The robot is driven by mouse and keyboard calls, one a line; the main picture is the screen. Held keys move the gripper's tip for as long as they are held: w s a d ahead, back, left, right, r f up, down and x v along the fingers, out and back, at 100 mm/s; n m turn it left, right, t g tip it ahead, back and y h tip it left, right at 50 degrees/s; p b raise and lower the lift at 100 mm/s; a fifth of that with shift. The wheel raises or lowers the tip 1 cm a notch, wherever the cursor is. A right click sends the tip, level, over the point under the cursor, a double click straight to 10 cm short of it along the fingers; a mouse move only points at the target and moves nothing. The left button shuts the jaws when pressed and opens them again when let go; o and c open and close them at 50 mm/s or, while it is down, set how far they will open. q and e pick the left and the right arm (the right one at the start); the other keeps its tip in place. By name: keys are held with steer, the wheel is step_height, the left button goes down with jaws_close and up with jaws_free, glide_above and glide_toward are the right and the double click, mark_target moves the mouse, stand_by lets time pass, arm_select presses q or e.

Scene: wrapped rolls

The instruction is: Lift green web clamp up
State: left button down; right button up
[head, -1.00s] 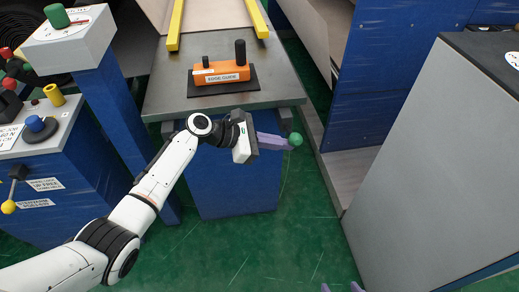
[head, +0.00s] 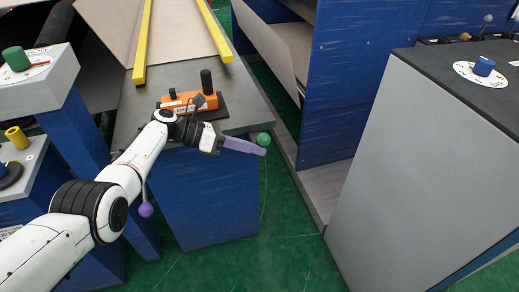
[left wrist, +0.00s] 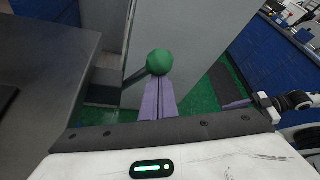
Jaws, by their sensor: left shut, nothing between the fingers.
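The green web clamp shows as a green ball knob (head: 264,139) beside the right edge of the grey table. In the left wrist view the green knob (left wrist: 159,62) sits on a dark rod that slopes down to the left. My left gripper (head: 262,149) has purple fingers, shut together and empty. Their tips are at the knob, just below it in the left wrist view (left wrist: 158,84); I cannot tell whether they touch it. My right gripper is outside the head view.
A purple ball (head: 146,210) hangs lower, in front of the table's blue base. A large grey cabinet (head: 415,170) stands right. Green floor lies between.

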arm_select(q)
steer(key=shift+w+r, duration=0.3)
steer(key=shift+r, duration=0.15)
step_height(320, 180, down, 4)
steer(key=s, duration=0.2)
steer(key=p+v, duration=0.2)
steer(key=v, duration=0.7)
steer(key=shift+s+a, duration=0.3)
steer(key=shift+a, duration=0.1)
arm_select(e)
steer(key=shift+s+d+r, duration=0.1)
steer(key=shift+s+r, duration=0.05)
steer(key=shift+r, duration=0.45)
steer(key=shift+s+d+r, duration=0.1)
steer(key=shift+s+r, duration=0.05)
steer(key=shift+r, duration=0.4)
